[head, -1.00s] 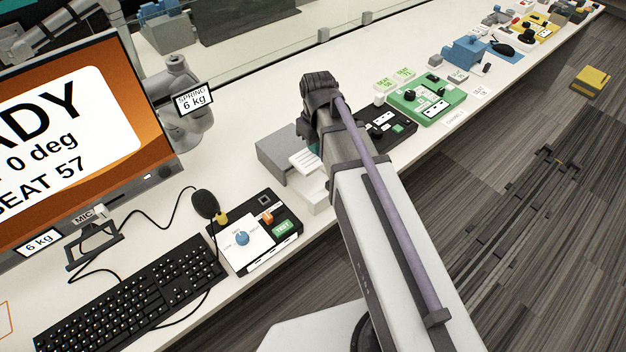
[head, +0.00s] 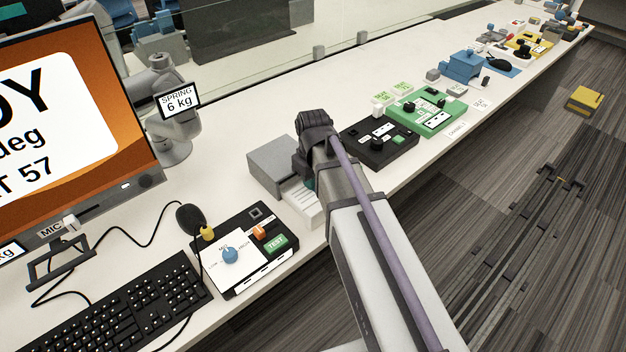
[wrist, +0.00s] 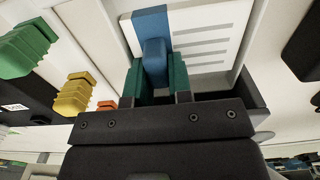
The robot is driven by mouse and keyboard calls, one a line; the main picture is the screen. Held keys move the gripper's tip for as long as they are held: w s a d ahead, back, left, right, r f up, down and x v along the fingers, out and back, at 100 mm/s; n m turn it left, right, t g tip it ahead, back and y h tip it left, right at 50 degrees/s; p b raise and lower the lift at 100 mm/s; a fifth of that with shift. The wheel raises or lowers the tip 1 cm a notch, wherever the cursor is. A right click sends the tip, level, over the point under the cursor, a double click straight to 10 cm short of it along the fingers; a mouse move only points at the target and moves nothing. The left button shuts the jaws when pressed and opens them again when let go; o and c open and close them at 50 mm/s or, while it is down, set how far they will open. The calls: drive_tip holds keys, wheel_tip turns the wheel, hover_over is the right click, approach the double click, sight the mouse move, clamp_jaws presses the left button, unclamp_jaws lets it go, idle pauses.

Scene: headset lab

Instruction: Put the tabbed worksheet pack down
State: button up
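The worksheet pack (wrist: 205,38) is white with grey printed lines and a blue strip with a raised blue tab (wrist: 155,62). In the wrist view my gripper (wrist: 157,82) has its green fingers on either side of the tab, closed against it. In the head view the pack's lined white face (head: 304,196) shows at the bench's front edge, beside a grey box (head: 272,165). My arm and wrist hide part of it. I cannot tell whether the pack's underside touches the surface below.
A black panel (head: 377,148) and green panel (head: 425,112) stand to the right. A glass screen runs behind the bench.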

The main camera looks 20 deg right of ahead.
drive_tip(key=shift+o, duration=0.6)
drive_tip(key=shift+r, duration=0.1)
